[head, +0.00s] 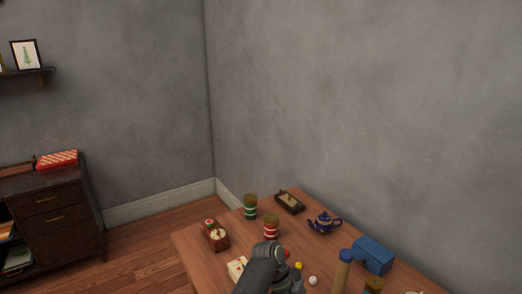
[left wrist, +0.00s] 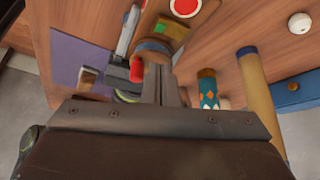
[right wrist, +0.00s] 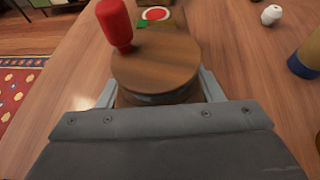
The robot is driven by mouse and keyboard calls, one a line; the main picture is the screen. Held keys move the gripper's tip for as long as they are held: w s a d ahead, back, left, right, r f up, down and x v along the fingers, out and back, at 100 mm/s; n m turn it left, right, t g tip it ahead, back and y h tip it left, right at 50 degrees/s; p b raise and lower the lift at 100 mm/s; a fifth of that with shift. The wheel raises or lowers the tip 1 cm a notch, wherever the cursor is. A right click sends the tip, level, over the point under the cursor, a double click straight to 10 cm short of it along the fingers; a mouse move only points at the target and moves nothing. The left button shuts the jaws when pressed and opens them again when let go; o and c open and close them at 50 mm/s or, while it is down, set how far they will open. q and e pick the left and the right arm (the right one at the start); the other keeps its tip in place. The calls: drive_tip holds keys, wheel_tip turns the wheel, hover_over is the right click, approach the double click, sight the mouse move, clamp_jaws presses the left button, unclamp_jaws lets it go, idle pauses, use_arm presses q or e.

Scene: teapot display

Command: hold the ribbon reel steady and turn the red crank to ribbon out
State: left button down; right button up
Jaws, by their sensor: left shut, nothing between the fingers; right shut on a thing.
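In the right wrist view the ribbon reel (right wrist: 155,68) is a round wooden drum seen from above. Its upright red crank knob (right wrist: 115,25) stands at the upper left. My right gripper (right wrist: 158,92) is shut around the reel's sides, one finger on each side. In the left wrist view my left gripper (left wrist: 165,80) is shut with nothing between its fingers. Its fingers are close to a round wooden piece (left wrist: 153,47), with a red piece (left wrist: 137,70) just left of them. I cannot tell whether they touch. In the head view an arm of mine hides the reel area.
A blue-ended cylinder (head: 342,272), a blue box (head: 374,255) and a small white knob (head: 313,281) stand to the right. A teapot (head: 324,222), a red-banded can (head: 271,227), a green-banded can (head: 250,207) and a dark tray (head: 289,201) stand farther back.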

use_arm(q)
drive_tip(key=shift+s+a, duration=0.15)
drive_tip(key=shift+s, duration=0.05)
drive_tip(key=shift+s+a, duration=0.3)
drive_tip(key=shift+s, duration=0.45)
drive_tip(key=shift+s+d+f, duration=0.1)
drive_tip(key=shift+s, duration=0.2)
drive_tip(key=shift+a, duration=0.35)
wheel_tip(320, 180, up, 6)
drive_tip(key=shift+w, duration=0.15)
idle(0.5)
